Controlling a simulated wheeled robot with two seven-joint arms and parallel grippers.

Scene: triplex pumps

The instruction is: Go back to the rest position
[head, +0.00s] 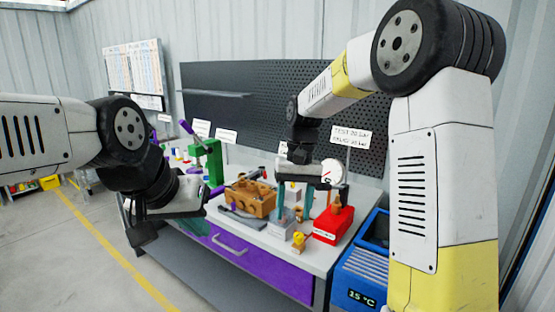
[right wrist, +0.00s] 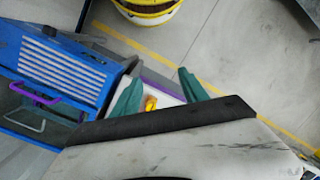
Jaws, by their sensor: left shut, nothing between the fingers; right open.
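My left arm comes in from the left, and its left gripper (head: 200,229) is shut and empty, in front of the bench's purple drawer front. Its teal fingers are partly hidden by the wrist. My right gripper (head: 293,205) points down over the right part of the bench, open, with teal fingers apart. In the right wrist view the right gripper (right wrist: 158,86) shows its two fingers spread, with a small yellow part (right wrist: 150,103) lying beyond the gap, not held. I cannot tell whether the right fingers touch anything on the bench.
The bench (head: 225,226) carries a brown wooden block (head: 250,198), a red box (head: 333,226), a yellow fitting (head: 298,240) and a green press (head: 211,165). A dial gauge (head: 331,171) stands close to my right gripper. A blue cooler (head: 358,279) is at right.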

